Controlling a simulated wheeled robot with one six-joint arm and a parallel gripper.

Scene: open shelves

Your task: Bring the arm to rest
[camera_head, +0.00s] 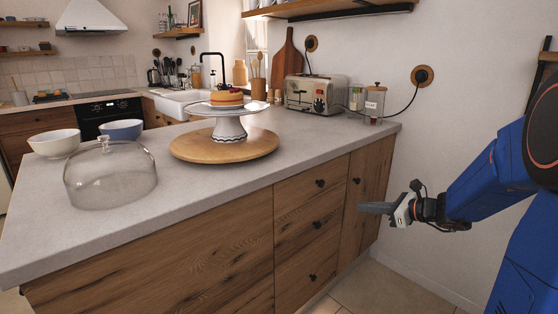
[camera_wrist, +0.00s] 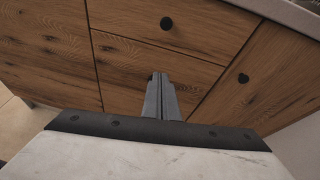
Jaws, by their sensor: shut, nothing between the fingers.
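My gripper (camera_head: 364,208) is at the right in the head view, in front of the wooden cabinet fronts and below the countertop's level. My blue arm reaches in from the right edge and holds it out level, pointing left. In the wrist view my gripper (camera_wrist: 161,78) has its two grey fingers together with nothing between them. Behind the fingertips are wooden drawer fronts (camera_wrist: 140,55) with dark round knobs. The fingers look apart from the drawers, but the exact gap cannot be told.
The grey countertop (camera_head: 235,180) carries a glass dome (camera_head: 110,178), a cake (camera_head: 227,97) on a stand (camera_head: 229,127) over a round wooden board (camera_head: 190,150), two bowls, a toaster (camera_head: 315,93) and glass jars. Open floor (camera_head: 385,290) lies below my arm.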

